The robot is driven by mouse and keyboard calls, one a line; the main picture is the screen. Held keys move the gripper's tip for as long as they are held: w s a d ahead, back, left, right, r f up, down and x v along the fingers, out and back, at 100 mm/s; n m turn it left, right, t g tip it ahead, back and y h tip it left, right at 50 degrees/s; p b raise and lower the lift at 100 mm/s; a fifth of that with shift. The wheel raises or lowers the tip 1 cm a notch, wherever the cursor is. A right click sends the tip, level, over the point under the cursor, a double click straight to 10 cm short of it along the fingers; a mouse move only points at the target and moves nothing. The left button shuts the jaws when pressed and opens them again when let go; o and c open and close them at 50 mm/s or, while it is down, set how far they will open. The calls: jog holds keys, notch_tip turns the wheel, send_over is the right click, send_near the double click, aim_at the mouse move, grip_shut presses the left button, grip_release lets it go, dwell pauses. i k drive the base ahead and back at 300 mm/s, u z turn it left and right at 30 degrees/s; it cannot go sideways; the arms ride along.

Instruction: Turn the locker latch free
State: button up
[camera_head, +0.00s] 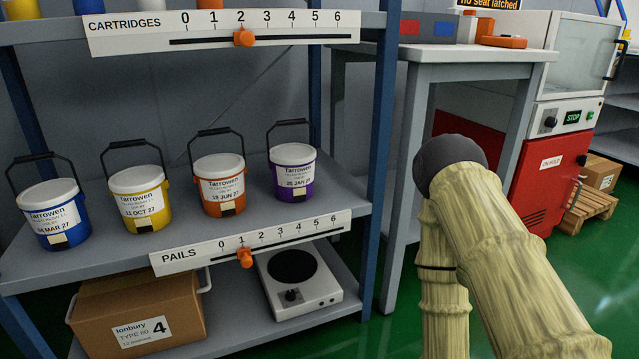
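The red locker (528,200) stands at the right, under a white machine, with an "ON HOLD" label (551,162) on its front. A small dark fitting (582,160) sits near the upper right of its front, and a grey handle-like bar (576,192) is at its right edge. I cannot tell which of these is the latch or how it is turned. My sleeved arm rises at the lower right with a dark rounded joint and hides part of the locker's left side. My gripper is not in view.
A shelf rack at the left holds several labelled pails, blue (55,218), yellow (142,203), orange (220,190) and purple (292,174). A grey table (455,62) stands between rack and locker. A wooden pallet (592,207) with a carton is right of the locker. Green floor is clear in front.

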aim_at(582, 158)
jog(key=z, duration=1.35)
